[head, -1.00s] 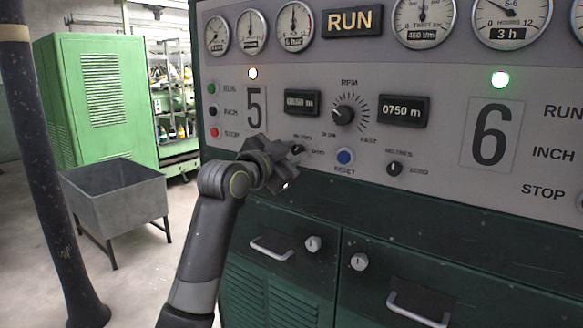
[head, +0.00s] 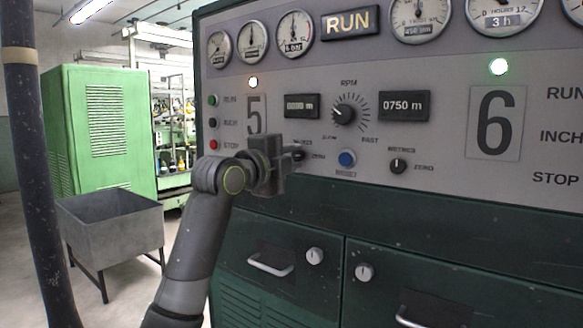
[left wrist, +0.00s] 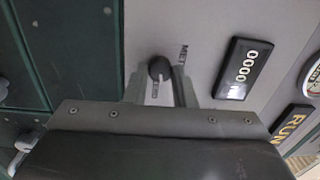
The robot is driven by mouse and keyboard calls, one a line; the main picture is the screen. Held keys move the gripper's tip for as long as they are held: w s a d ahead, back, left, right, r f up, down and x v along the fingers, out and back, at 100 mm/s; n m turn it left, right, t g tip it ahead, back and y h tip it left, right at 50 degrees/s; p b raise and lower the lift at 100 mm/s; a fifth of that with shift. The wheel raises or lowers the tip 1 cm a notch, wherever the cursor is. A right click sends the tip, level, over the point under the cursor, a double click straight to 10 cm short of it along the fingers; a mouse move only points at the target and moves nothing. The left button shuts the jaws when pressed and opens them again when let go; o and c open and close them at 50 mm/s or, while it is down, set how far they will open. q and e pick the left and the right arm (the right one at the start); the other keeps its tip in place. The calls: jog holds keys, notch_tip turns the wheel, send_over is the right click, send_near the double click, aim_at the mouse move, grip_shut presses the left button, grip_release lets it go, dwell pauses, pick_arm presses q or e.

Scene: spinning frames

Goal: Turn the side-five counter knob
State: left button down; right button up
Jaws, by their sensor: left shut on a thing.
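The side-five counter knob (left wrist: 160,68) is a small black knob with a white pointer line. It sits on the grey panel below the side-five counter (head: 301,107), partly hidden by my gripper in the head view. My left gripper (head: 286,156) is at the knob, its jaws upright. In the left wrist view my left gripper (left wrist: 160,88) has one finger on either side of the knob and is shut on it. The counter also shows in the left wrist view (left wrist: 245,68) and reads 0000 m. My right gripper is out of view.
The speed dial (head: 345,112), blue reset button (head: 347,158) and side-six counter knob (head: 398,166) are to the right on the panel. Green cabinet doors with handles (head: 270,265) lie below. A grey bin (head: 112,235) stands on the floor at left.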

pick_arm(q)
jog(key=shift+f+m+b, duration=0.15)
jog(key=shift+m+b, duration=0.3)
jog(key=shift+m, duration=0.65)
jog(key=c, duration=1.2)
grip_release()
